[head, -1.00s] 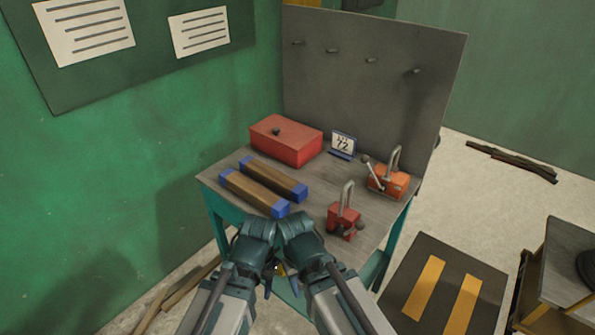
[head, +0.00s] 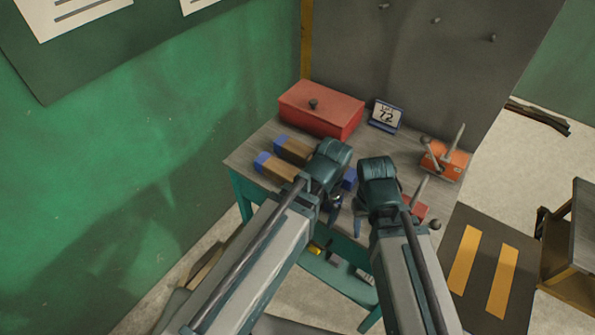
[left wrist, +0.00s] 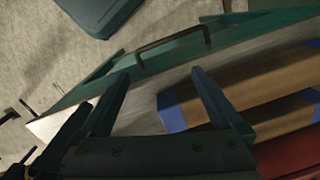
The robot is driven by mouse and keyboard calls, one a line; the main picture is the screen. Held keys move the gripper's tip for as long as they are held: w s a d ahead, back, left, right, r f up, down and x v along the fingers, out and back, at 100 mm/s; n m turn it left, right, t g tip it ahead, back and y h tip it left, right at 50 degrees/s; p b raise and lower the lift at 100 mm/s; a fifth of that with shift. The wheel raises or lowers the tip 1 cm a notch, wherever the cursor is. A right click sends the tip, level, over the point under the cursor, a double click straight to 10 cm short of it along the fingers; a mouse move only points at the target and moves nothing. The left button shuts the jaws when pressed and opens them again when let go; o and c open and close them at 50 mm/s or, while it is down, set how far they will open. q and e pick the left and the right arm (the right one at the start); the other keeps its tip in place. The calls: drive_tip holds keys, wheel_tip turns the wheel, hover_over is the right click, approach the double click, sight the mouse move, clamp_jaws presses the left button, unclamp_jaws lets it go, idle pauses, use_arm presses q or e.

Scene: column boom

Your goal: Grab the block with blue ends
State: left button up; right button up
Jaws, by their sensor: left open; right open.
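Two brown blocks with blue ends lie side by side on the workbench (head: 250,150). The nearer block (head: 280,169) and the farther block (head: 293,149) are partly hidden behind my left gripper (head: 324,208). A blue end shows just right of that gripper. In the left wrist view, my left gripper (left wrist: 161,76) is open and empty above the bench edge. One block (left wrist: 245,84) with a blue end is beside its right finger, which overlaps it. The second block (left wrist: 290,112) lies behind that one. My right gripper (head: 374,215) is open and empty near the bench's front, right of the left gripper.
A red box (head: 322,107) with a dark knob and a number sign (head: 386,114) stand at the back. An orange clamp (head: 445,160) is at right. A red clamp (head: 415,209) is partly behind my right gripper. A grey pegboard (head: 430,60) rises behind the bench.

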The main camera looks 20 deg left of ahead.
use_arm(q)
drive_tip(key=w+a+r+m+h+p, duration=0.1)
drive_tip(key=w+a+r+m+p, duration=0.9)
drive_tip(key=m, duration=0.5)
use_arm(e)
wheel_tip(320, 180, up, 11)
use_arm(q)
drive_tip(key=f+b, duration=0.2)
drive_tip(key=b, duration=0.1)
drive_tip(key=w+f+b, duration=0.1)
drive_tip(key=f+b, duration=0.2)
drive_tip(key=d+f+b, duration=0.1)
drive_tip(key=f+b, duration=0.1)
drive_tip(key=b, duration=0.1)
drive_tip(key=shift+w+f, duration=0.15)
drive_tip(key=shift+f, duration=0.25)
use_arm(e)
wheel_tip(320, 180, down, 9)
drive_tip(key=shift+r, duration=0.1)
use_arm(q)
drive_tip(key=f+b, duration=0.5)
drive_tip(key=shift+w+a+f+b, duration=0.15)
drive_tip(key=shift+w+b, duration=0.05)
drive_tip(key=shift+b, duration=0.1)
use_arm(e)
wheel_tip(320, 180, down, 5)
drive_tip(key=shift+f, duration=0.15)
use_arm(q)
drive_tip(key=shift+c, duration=0.3)
clamp_jaws()
